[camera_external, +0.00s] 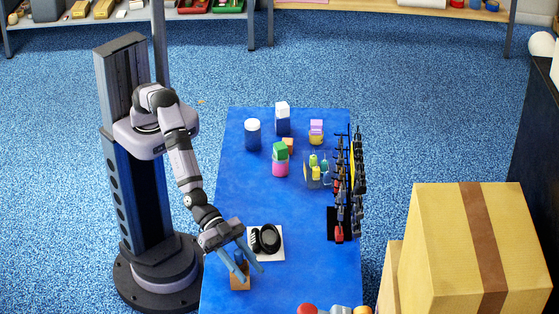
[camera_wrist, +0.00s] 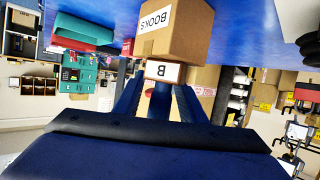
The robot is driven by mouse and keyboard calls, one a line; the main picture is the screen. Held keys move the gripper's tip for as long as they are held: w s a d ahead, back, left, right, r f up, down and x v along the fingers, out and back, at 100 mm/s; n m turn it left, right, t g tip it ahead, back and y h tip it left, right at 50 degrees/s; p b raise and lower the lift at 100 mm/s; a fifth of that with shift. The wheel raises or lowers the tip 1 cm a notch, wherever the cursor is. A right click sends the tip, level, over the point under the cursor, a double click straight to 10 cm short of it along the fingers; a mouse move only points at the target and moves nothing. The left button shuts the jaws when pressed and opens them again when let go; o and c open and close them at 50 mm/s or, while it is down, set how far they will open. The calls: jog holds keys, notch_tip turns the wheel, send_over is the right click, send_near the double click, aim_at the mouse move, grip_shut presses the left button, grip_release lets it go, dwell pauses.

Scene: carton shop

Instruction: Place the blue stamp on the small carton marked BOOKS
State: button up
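The small brown carton (camera_external: 240,281) stands near the front of the blue table. In the wrist view the carton (camera_wrist: 178,28) shows the word BOOKS upside down on a white label. A small dark blue shape, seemingly the blue stamp (camera_external: 239,257), is at the carton's top between my fingers. A white label with an upside-down B, likely the stamp's (camera_wrist: 164,72), shows against the carton between the fingertips. My gripper (camera_external: 253,274) has its blue fingers spread, with a gap between them, around the stamp and over the carton. Whether the stamp touches the carton is hard to tell.
A white square with a black round pad (camera_external: 265,241) lies close behind the carton. A dark rack (camera_external: 340,225) with several stamps stands along the table's right edge. Several coloured blocks and pots (camera_external: 280,168) stand farther back. Large cartons (camera_external: 450,245) are off to the right.

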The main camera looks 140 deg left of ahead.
jog(key=shift+s+r, duration=0.1)
jog(key=shift+s, duration=0.05)
jog(key=b+v, duration=0.1)
jog(key=v, duration=1)
jog(key=shift+s, duration=0.3)
jog(key=shift+r, duration=0.15)
jog(key=s+a+f+g, duration=0.2)
jog(key=s+a+g, duration=0.2)
jog(key=s, duration=0.9)
jog(key=s+a+f+g, duration=0.3)
jog(key=s+a+g, duration=0.2)
jog(key=s, duration=0.8)
jog(key=s+a+f+g+y, duration=0.1)
jog(key=s+a+f+g, duration=0.2)
jog(key=s+a, duration=0.5)
jog(key=s+g, duration=0.1)
jog(key=s, duration=0.4)
jog(key=shift+a+f+g, duration=0.15)
jog(key=shift+a+g, duration=0.15)
jog(key=shift+g, duration=0.1)
notch_tip(320, 180, up, 16)
jog(key=p, duration=1.6)
